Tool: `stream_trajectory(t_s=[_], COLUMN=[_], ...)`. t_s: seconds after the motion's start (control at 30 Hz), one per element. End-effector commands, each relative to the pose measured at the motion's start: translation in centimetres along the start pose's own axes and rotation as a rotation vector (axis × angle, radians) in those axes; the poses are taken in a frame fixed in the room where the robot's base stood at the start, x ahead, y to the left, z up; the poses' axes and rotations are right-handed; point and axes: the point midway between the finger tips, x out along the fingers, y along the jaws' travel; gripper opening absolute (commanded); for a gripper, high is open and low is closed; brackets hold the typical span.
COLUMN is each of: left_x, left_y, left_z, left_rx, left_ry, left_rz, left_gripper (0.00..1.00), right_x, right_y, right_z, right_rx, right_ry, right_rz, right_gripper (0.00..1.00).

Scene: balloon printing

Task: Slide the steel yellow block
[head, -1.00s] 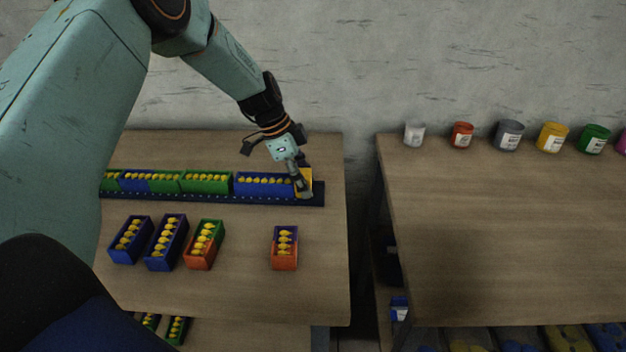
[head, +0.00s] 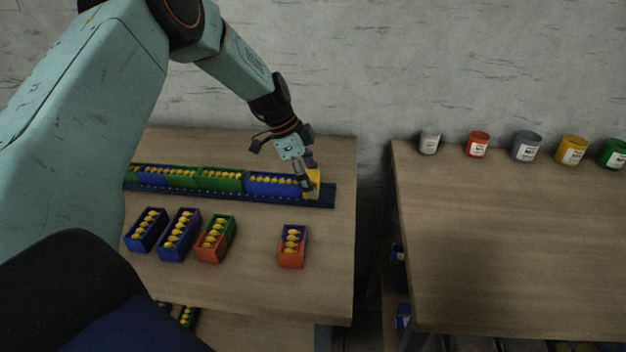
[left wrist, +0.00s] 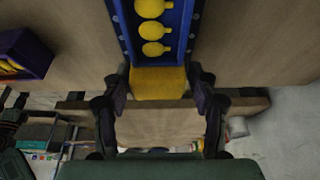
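The yellow block (head: 315,181) stands on the dark blue rail (head: 322,200) near its right end, against the right end of the blue box (head: 268,186) of yellow balloons. My left gripper (head: 307,182) is at the block, reaching down from above. In the left wrist view, the yellow block (left wrist: 158,83) sits between the two fingers of my left gripper (left wrist: 159,80), with a finger close against each side. It looks shut on the block; the exact contact is hard to see. My right gripper is not in view.
More green and blue boxes (head: 220,181) line the rail to the left. Several loose boxes stand in front, one blue and orange (head: 291,255). The rail's right end is bare. A gap separates this table from the right table (head: 490,240), where paint cans (head: 478,145) stand at the back.

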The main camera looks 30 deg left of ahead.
Motion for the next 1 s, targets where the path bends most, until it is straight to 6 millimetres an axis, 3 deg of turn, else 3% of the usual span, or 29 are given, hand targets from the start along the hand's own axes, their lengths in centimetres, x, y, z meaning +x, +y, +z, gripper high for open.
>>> stream_trajectory(t_s=[0.1,0.47,0.57,1.0], left_x=[0.1,-0.1,-1.2,-9.7], left_y=[0.1,0.3,0.2,0.1], left_z=[0.0,-0.2,-0.2,-0.2], left_rx=[0.0,0.0,-0.001,0.0], left_ry=[-0.001,-0.001,0.001,0.001], left_rz=[0.003,0.005,0.003,0.003], left_gripper=[0.72,0.72,0.72,0.72], right_x=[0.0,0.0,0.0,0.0], right_y=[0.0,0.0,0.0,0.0], right_z=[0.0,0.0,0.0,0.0], right_rx=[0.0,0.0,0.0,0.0], right_ry=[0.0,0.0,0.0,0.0], right_rz=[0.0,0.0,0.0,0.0], right_gripper=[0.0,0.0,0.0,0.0])
